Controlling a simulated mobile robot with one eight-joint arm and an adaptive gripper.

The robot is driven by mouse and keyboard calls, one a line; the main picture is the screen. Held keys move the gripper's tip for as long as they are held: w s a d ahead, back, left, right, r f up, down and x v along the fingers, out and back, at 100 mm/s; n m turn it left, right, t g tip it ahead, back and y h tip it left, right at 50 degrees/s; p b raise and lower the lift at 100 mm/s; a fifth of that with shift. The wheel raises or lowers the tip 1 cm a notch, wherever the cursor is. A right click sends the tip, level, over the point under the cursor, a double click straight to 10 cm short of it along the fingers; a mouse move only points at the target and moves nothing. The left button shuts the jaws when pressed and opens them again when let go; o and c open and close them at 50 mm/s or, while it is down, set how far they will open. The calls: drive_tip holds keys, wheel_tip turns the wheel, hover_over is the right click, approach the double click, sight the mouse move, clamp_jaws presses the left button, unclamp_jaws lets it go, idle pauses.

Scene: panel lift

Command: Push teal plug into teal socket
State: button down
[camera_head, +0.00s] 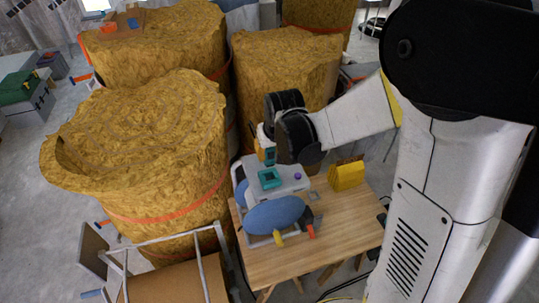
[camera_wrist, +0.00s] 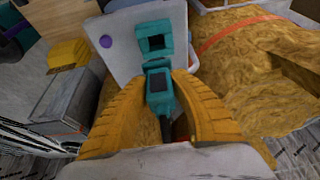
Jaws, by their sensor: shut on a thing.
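The teal plug (camera_wrist: 159,86) is between the yellow fingers of my gripper (camera_wrist: 162,78), which is shut on it. A dark cable end trails from the plug toward the wrist. The teal socket (camera_wrist: 154,38), a square frame with a dark opening, is on a light grey panel (camera_wrist: 120,28). In the wrist view the plug's tip lies just below the socket's near edge, apart from it by a small gap. In the head view the socket (camera_head: 271,178) lies below my gripper (camera_head: 267,156), and the plug (camera_head: 270,158) is held above the panel.
The panel also bears a purple round part (camera_head: 298,176). The panel's unit stands on a wooden table (camera_head: 262,262) with a blue oval object (camera_head: 274,214) and a yellow block (camera_head: 346,176). Large straw-coloured bales (camera_head: 140,140) stand close by on the left and behind.

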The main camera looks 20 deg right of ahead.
sight(271, 164)
drive_tip(key=shift+s, duration=0.25)
drive_tip(key=shift+f, duration=0.15)
drive_tip(key=shift+f+b, duration=2.15)
drive_tip(key=shift+f, duration=0.6)
drive_tip(key=c, duration=2.2)
unclamp_jaws()
drive_tip(key=shift+f+b, duration=0.55)
drive_tip(key=shift+b, duration=0.25)
drive_tip(key=o, duration=1.1)
drive_tip(key=v, duration=1.2)
